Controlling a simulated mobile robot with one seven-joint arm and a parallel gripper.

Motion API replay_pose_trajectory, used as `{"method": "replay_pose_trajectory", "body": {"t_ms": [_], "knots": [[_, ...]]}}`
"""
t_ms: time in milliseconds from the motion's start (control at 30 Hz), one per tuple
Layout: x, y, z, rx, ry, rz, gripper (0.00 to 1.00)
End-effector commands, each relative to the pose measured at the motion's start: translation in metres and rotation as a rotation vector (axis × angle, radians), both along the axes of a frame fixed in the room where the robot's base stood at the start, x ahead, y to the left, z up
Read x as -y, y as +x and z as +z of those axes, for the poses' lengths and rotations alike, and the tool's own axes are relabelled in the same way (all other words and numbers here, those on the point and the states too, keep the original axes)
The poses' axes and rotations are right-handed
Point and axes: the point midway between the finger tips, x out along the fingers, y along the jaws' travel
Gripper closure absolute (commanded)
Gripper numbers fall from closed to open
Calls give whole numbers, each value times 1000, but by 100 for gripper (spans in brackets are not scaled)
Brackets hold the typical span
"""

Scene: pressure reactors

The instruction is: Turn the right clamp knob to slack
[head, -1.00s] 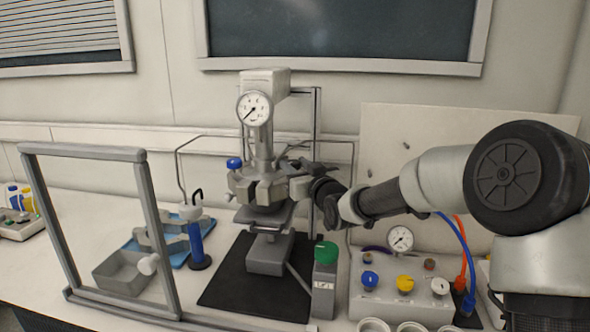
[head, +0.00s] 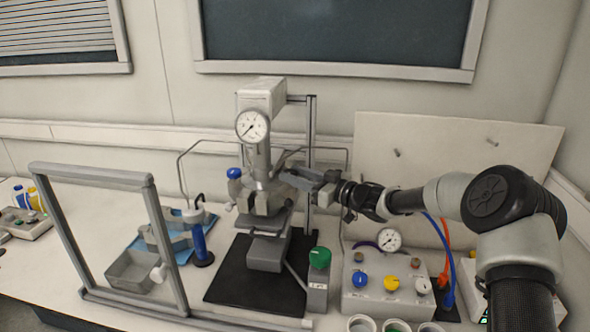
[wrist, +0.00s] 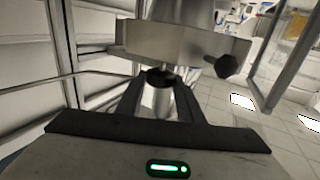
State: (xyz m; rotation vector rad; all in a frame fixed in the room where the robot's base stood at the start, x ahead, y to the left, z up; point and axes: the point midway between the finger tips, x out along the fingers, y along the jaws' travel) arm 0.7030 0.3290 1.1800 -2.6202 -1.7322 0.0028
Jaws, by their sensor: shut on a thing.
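The pressure reactor (head: 266,196) stands upright on its stand, with a clamp ring around its upper vessel. My gripper (head: 290,178) reaches in from the right at clamp height, against the reactor's right side. In the wrist view my two dark fingers (wrist: 158,98) are closed around the right clamp knob (wrist: 160,78), which has a dark end and sits just below the metal clamp block (wrist: 185,45). Another dark knob (wrist: 227,67) sticks out of the block to the right, apart from my fingers. In the head view the held knob is hidden by my gripper.
A pressure gauge (head: 252,126) sits above the reactor. A control box (head: 385,290) with coloured knobs stands at front right, and a green-knobbed block (head: 319,275) is beside the black mat (head: 235,283). A grey frame (head: 165,245) stands at front left.

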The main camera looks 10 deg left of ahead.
Motion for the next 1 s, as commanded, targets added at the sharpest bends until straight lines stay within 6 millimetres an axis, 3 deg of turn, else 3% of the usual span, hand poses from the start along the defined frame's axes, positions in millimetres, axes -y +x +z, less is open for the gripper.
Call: {"method": "replay_pose_trajectory", "body": {"t_ms": [367,400,500,833,1000], "knots": [[-2,-1,2,5,3,7,88],[-2,-1,2,5,3,7,59],[-2,-1,2,3,3,6,47],[2,-1,1,3,1,4,47],[24,-10,0,2,0,3,47]]}}
